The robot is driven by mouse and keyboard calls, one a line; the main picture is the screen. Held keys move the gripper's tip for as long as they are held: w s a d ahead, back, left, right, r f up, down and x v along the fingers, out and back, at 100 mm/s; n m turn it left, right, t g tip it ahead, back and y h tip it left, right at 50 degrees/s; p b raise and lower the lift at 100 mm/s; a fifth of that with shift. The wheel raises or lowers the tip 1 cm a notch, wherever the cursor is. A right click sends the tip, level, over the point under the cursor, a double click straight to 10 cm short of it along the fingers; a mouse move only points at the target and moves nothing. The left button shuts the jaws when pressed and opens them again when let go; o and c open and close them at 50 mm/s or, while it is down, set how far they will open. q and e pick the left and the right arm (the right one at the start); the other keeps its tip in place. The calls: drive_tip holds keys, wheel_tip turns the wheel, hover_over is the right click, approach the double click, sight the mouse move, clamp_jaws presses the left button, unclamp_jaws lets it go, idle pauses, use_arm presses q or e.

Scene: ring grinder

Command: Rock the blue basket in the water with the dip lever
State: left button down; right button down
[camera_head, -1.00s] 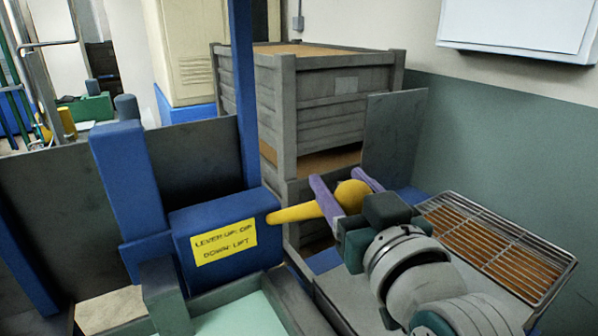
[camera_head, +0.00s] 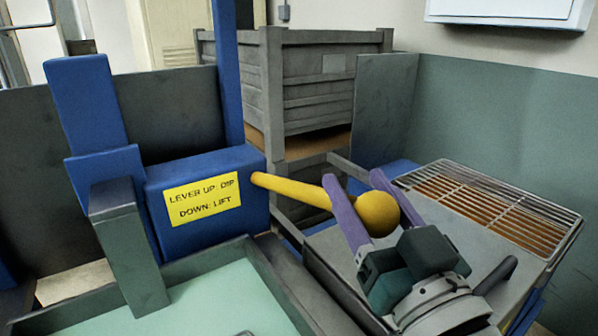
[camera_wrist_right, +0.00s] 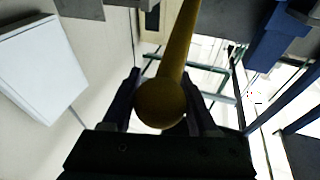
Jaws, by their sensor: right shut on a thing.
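The dip lever (camera_head: 295,190) is a yellow rod with a round ball knob (camera_head: 377,213). It comes out of a blue box with a yellow label (camera_head: 202,199) and slopes down to the right. My right gripper (camera_head: 356,182), with purple fingers, is shut on the ball knob, one finger on each side. In the right wrist view the knob (camera_wrist_right: 160,102) sits between the fingers and the rod runs away from it. Pale green water (camera_head: 225,300) lies in the grey tank at the lower left. I cannot make out the blue basket. My left gripper is not in view.
A wire rack (camera_head: 500,205) lies on the grey surface at the right. A grey slatted crate (camera_head: 325,85) stands behind the lever. A grey post (camera_head: 130,245) rises at the tank edge, and dark panels stand behind the blue box.

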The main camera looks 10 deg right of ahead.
sight(388, 233)
drive_tip(key=shift+f, duration=0.15)
drive_tip(key=shift+c, duration=1)
unclamp_jaws()
drive_tip(key=shift+s, duration=0.1)
drive_tip(key=b+v, duration=0.1)
drive_tip(key=v, duration=0.8)
drive_tip(key=shift+s, duration=0.5)
